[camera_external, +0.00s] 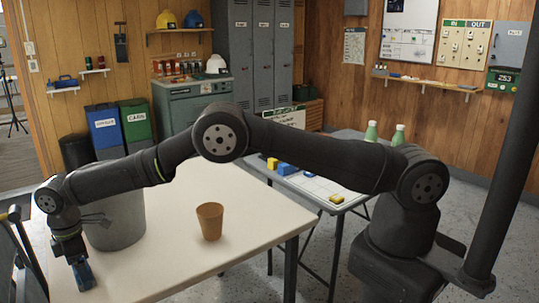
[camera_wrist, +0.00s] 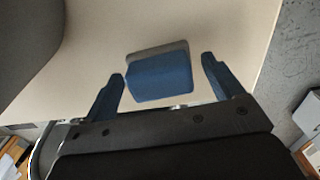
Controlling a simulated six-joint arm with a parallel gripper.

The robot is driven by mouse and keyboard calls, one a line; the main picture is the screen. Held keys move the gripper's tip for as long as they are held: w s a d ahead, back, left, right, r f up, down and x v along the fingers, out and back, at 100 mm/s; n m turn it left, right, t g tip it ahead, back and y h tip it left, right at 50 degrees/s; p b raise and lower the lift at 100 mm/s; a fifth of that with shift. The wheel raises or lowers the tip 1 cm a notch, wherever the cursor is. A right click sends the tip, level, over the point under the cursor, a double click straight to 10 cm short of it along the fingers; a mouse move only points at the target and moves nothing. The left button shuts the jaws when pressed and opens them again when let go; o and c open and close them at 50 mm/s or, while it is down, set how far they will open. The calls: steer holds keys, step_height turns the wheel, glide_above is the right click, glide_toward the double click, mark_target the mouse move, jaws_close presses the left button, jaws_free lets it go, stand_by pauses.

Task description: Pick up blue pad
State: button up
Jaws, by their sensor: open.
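The blue pad (camera_wrist: 160,80) lies on the pale table in the wrist view, with a greyish strip along its far edge. My gripper (camera_wrist: 163,67) has its two blue fingers spread, one on each side of the pad, with gaps showing between pad and fingers. Whether the fingers are level with the pad is hard to tell. In the external view my gripper (camera_external: 82,275) points down at the table's near left part, and I cannot make out the pad apart from the blue fingers there.
A large grey bucket (camera_external: 116,222) stands on the white table (camera_external: 165,270) close beside my gripper. A brown cup (camera_external: 210,221) stands farther right. The table's edge and the grey floor (camera_wrist: 290,60) show at the right in the wrist view. A second table holds several small blocks (camera_external: 286,169).

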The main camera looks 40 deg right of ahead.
steer(key=c, duration=0.9)
